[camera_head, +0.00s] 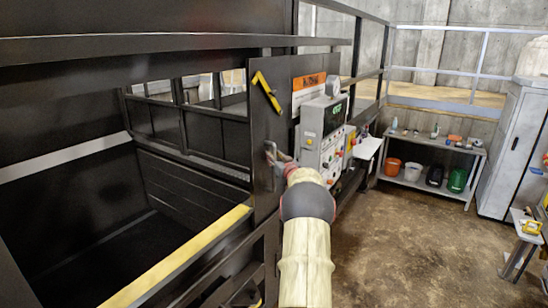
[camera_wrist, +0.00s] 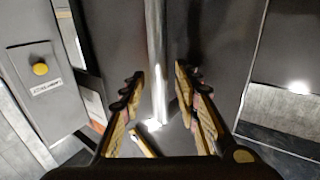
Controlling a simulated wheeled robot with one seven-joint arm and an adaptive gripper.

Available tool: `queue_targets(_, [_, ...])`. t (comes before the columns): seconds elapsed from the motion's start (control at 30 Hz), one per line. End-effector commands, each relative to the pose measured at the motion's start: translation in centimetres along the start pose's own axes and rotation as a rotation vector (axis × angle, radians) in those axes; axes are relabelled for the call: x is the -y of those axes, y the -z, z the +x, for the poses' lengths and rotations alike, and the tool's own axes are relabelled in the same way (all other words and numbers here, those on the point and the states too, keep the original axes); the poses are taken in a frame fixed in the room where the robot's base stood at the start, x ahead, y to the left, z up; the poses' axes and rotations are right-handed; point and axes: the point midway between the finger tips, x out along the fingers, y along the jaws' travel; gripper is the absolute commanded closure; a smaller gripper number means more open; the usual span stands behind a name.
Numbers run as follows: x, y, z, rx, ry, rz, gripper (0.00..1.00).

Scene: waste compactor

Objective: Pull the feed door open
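The feed door appears to be the dark upright panel (camera_head: 262,110) at the end of the open black hopper; how far it stands open is hard to tell. A silver bar handle (camera_head: 270,152) is on its face, and a yellow lever (camera_head: 266,91) sits above. My gripper (camera_head: 279,158) is at the handle, partly hidden by my arm. In the wrist view the upright silver handle (camera_wrist: 157,50) runs between the two fingers of my gripper (camera_wrist: 160,98). The fingers are apart, with a visible gap on each side of the bar.
A control box (camera_head: 322,135) with buttons is just right of the panel. The hopper's yellow edge (camera_head: 180,262) is at lower left. A shelf (camera_head: 428,143) with buckets and a grey cabinet (camera_head: 508,150) stand at the back right. The brown floor (camera_head: 410,245) between is clear.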

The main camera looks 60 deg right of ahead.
Motion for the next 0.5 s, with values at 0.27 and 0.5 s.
queue_targets(0.27, [0.0, 0.0, -0.2, 0.000, 0.000, 0.000, 0.68])
queue_targets(0.5, [0.0, 0.1, -2.9, 0.000, -0.001, 0.000, 0.68])
